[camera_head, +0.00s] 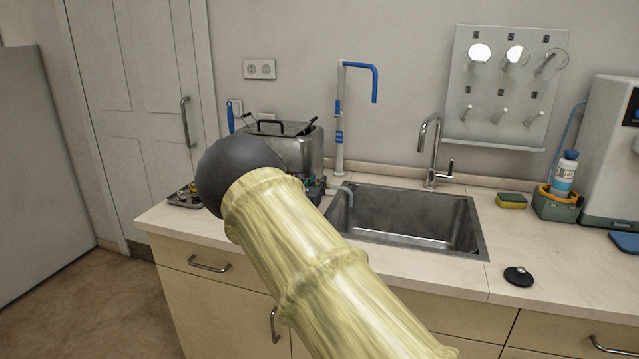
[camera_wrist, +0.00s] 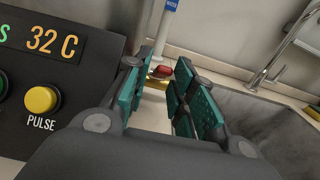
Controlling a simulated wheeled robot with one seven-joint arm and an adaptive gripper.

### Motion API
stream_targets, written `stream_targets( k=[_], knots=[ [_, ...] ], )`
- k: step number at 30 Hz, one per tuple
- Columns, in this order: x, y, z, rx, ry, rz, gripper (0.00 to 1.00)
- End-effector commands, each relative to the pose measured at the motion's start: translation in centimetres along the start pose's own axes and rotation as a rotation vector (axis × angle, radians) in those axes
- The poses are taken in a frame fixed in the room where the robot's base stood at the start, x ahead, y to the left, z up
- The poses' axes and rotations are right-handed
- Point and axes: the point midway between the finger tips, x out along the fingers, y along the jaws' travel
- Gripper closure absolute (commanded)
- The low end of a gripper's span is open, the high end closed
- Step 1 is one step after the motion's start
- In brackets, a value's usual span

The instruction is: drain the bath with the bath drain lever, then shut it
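The bath is a steel box (camera_head: 306,152) with a dark-handled lid on the counter left of the sink, partly hidden by my arm in the head view. A grey spout (camera_head: 343,191) reaches from its side toward the sink. In the wrist view a small red lever (camera_wrist: 161,72) on a brass-coloured fitting shows just beyond my fingertips. It looks like the drain lever. My gripper (camera_wrist: 158,82) is open, with a teal-padded finger on each side of the line to the lever. Contact cannot be told. My arm hides most of the gripper in the head view.
A dark panel (camera_wrist: 62,75) with a 32 C display and a yellow PULSE button (camera_wrist: 41,100) is close at left. A white post (camera_head: 340,120) with a blue arm stands behind. The steel sink (camera_head: 410,222) is at right, with a tap (camera_head: 432,150).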

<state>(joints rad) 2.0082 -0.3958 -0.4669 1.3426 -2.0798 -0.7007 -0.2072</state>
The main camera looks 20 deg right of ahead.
Motion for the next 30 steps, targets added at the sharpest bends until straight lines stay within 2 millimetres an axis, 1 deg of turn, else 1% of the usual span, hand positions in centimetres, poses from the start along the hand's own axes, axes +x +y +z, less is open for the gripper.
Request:
stream_targets(
  k=[6,12,14,16,17,24,30],
  knots=[
    [0.68,-0.10,-0.33,-0.001,0.003,-0.001,0.75],
    [0.79,-0.06,-0.48,-0.002,0.004,-0.001,0.75],
    [0.78,-0.06,-0.45,-0.002,0.004,-0.001,0.84],
    [0.77,-0.06,-0.44,-0.002,0.003,-0.001,0.97],
    [0.77,-0.05,-0.44,-0.002,0.003,-0.001,1.00],
    [0.77,-0.05,-0.36,-0.002,0.008,-0.001,1.00],
    [0.87,-0.04,0.00,-0.001,0.048,-0.001,1.00]
  ],
)
